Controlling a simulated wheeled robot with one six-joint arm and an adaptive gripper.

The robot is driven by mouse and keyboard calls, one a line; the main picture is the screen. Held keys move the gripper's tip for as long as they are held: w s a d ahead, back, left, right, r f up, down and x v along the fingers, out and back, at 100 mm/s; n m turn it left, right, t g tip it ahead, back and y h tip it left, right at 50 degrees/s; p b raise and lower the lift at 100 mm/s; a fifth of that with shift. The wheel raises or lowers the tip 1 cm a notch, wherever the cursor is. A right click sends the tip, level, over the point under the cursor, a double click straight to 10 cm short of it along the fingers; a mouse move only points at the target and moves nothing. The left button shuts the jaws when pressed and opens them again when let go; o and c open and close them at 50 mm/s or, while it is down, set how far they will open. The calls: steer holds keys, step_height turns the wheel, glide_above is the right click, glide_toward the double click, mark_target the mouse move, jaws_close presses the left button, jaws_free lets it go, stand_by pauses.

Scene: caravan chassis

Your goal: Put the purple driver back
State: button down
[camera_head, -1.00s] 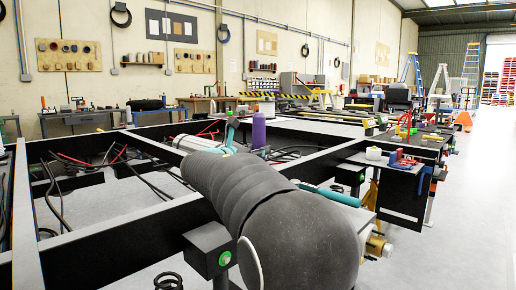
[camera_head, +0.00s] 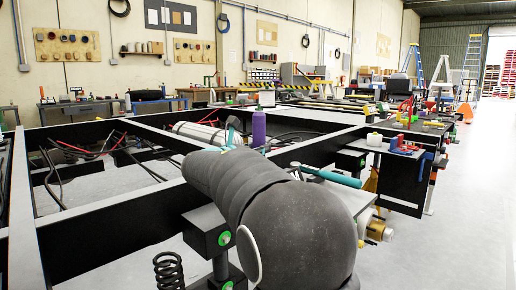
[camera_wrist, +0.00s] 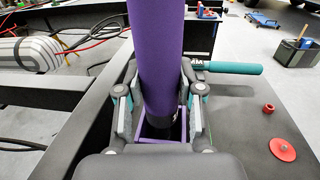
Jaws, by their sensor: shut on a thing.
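The purple driver (camera_head: 259,128) stands upright beyond my arm in the head view. In the wrist view its thick purple handle (camera_wrist: 160,50) runs down between the fingers to a dark lower part. My gripper (camera_wrist: 160,88) is shut on it, with a grey and teal finger on each side. A square purple-edged holder (camera_wrist: 152,142) sits directly below and around the driver's lower end in the picture. My gripper's body hides its near side. I cannot tell how deep the driver's end is in it.
A teal-handled tool (camera_wrist: 232,68) lies close to the right of my gripper. A red round knob (camera_wrist: 283,149) is on the dark surface at right. Black chassis beams (camera_head: 110,225) and loose cables (camera_wrist: 75,42) lie to the left. Open floor (camera_head: 470,220) is at right.

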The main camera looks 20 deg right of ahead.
steer(key=shift+r, duration=0.1)
steer(key=c, duration=0.7)
jaws_free()
steer(key=shift+o, duration=0.2)
steer(key=shift+a, duration=0.1)
steer(key=v, duration=1.2)
